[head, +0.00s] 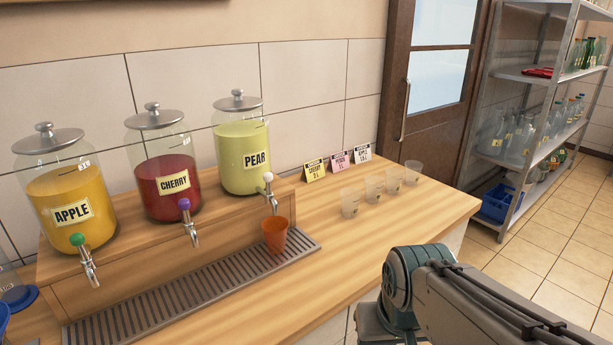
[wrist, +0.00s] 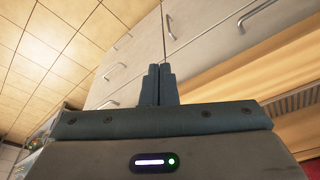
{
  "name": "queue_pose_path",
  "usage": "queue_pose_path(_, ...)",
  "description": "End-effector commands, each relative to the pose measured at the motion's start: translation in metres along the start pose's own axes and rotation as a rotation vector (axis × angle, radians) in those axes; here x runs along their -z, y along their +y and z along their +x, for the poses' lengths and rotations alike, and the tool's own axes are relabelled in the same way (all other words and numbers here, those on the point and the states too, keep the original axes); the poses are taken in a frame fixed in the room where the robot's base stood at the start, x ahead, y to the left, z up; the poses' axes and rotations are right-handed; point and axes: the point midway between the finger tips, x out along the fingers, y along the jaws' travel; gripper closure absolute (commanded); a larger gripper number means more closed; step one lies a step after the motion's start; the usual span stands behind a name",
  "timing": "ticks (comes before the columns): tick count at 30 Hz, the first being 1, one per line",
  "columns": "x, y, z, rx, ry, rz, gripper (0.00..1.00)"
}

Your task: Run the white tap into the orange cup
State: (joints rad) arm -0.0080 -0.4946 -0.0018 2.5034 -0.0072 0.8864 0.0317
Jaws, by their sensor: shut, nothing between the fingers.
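The white tap (head: 269,188) is on the front of the pear dispenser (head: 242,150), a glass jar of pale green liquid at the right end of the raised wooden stand. The orange cup (head: 275,235) stands upright on the drip grate below that tap. Whether liquid is in the cup or flowing from the tap is too small to tell. My gripper (wrist: 159,85) shows in the wrist view with its two fingers together and nothing between them. It faces the drawer fronts, apart from the tap and cup. In the head view my arm is at the lower right and the fingers are out of sight.
The cherry dispenser (head: 166,180) with a purple tap and the apple dispenser (head: 68,200) with a green tap stand to the left. Several clear cups (head: 374,188) and three small cards (head: 339,161) are on the counter to the right. The front counter (head: 345,260) is clear.

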Motion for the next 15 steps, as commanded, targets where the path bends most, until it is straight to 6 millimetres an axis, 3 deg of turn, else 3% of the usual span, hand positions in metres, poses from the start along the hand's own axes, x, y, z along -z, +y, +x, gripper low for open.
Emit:
queue_pose_path(11,0.000,0.000,0.000,0.000,0.001,0.000,1.00)
queue_pose_path(15,0.011,0.001,0.001,-0.014,0.043,-0.003,1.00)
